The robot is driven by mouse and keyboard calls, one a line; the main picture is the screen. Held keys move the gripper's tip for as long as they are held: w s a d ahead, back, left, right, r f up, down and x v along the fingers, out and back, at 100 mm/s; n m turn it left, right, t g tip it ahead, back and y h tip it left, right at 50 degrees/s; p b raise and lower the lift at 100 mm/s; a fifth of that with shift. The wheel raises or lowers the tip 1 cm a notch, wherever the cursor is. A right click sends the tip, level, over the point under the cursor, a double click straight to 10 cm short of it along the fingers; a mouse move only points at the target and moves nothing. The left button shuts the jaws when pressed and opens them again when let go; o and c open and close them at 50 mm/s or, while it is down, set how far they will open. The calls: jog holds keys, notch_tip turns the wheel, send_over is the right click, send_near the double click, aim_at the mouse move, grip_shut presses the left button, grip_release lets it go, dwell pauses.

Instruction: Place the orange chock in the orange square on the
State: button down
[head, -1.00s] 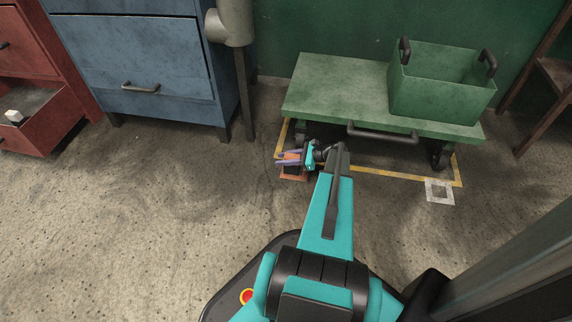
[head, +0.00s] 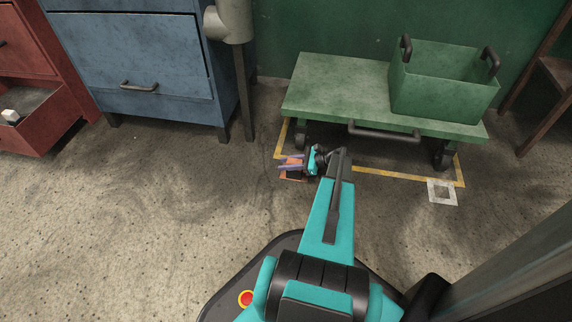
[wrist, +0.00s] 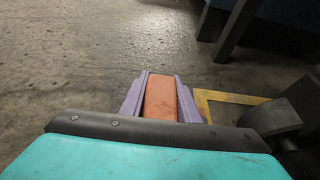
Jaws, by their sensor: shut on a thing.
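My gripper (head: 290,163) is low near the floor, just left of the green cart's front left wheel. It is shut on the orange chock (wrist: 160,97), which lies lengthwise between its two purple fingers in the wrist view. In the head view the fingers partly hide the chock. The orange square (head: 291,179) shows as an orange patch on the floor beneath the gripper, mostly covered by it. I cannot tell whether the chock touches the floor.
The green cart (head: 330,88) carries a green bin (head: 435,100) and stands over a yellow floor outline (head: 400,175). A white square (head: 442,193) is marked on the floor at the right. A blue cabinet (head: 140,70) and red drawers (head: 40,130) stand left. The floor at the left is clear.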

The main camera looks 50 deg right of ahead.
aim_at(301, 161)
jog(key=c, duration=1.4)
grip_release()
jog(key=shift+o, duration=0.2)
jog(key=shift+s+d+r+p, duration=0.3)
jog(key=shift+s+r, duration=0.05)
jog(key=shift+s, duration=0.05)
jog(key=p+v, duration=0.4)
jog(key=v, duration=0.7)
jog(key=shift+p, duration=0.4)
jog(key=shift+s+a, duration=0.1)
